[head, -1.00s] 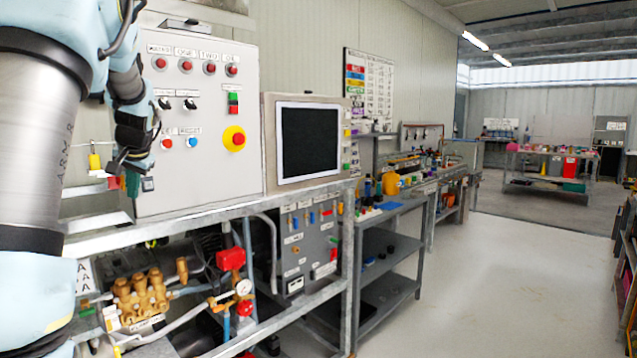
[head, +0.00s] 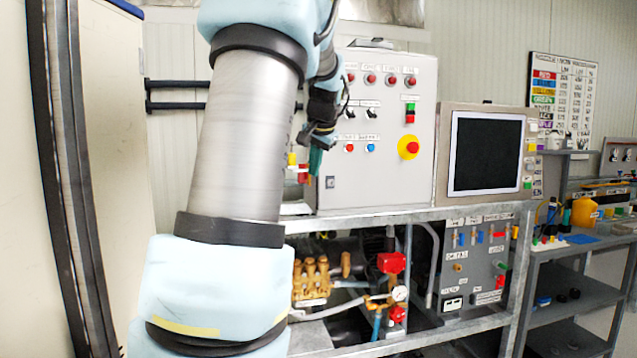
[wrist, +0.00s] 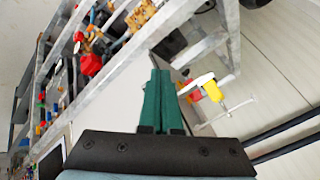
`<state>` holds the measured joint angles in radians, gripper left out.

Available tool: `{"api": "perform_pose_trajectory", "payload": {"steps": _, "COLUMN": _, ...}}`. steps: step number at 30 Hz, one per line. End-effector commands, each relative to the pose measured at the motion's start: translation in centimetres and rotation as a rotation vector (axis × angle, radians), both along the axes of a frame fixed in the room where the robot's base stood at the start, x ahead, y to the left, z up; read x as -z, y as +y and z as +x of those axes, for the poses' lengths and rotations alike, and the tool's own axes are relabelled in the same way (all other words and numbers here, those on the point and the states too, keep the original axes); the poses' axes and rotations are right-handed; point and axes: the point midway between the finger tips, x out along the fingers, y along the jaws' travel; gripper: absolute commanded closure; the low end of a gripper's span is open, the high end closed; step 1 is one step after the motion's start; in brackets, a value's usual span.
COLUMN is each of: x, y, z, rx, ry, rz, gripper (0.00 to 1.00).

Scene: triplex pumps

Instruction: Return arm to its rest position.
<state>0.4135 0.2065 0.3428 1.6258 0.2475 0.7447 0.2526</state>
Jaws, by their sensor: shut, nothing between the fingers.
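My arm rises through the left-middle of the head view, with its wrist folded down in front of the control cabinet's left side. My gripper (head: 316,160) is a pair of dark green fingers pointing down, just left of the grey control cabinet (head: 385,150). In the wrist view my gripper (wrist: 160,100) shows its green fingers side by side, closed, with nothing between them. It looks apart from the bench frame below. Part of the cabinet is hidden behind my wrist.
A monitor (head: 487,153) stands right of the cabinet on the metal bench frame (head: 420,214). Brass pump parts (head: 312,280) and a red valve box (head: 390,262) sit below. A yellow-handled clamp (wrist: 212,91) is right of the fingers. A beige panel (head: 115,120) stands at the left.

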Motion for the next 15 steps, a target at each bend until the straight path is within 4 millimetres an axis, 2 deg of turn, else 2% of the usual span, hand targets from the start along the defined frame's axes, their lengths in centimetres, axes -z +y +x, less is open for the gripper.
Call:
{"api": "perform_pose_trajectory", "payload": {"steps": 5, "x": -1.4, "y": 0.3, "z": -1.0, "rx": 0.001, "ry": -0.002, "rz": -0.001, "gripper": 1.00}}
{"api": "perform_pose_trajectory", "payload": {"steps": 8, "x": -0.6, "y": 0.4, "z": -1.7, "rx": -0.005, "ry": 0.014, "rz": -0.013, "gripper": 1.00}}
{"api": "perform_pose_trajectory", "payload": {"steps": 11, "x": 2.6, "y": 0.3, "z": -3.5, "rx": -0.025, "ry": 0.059, "rz": -0.055, "gripper": 1.00}}
{"api": "perform_pose_trajectory", "payload": {"steps": 14, "x": 7.9, "y": 0.0, "z": -7.0, "rx": -0.064, "ry": 0.131, "rz": -0.124, "gripper": 1.00}}
{"api": "perform_pose_trajectory", "payload": {"steps": 15, "x": 10.2, "y": -0.2, "z": -8.8, "rx": -0.084, "ry": 0.163, "rz": -0.153, "gripper": 1.00}}
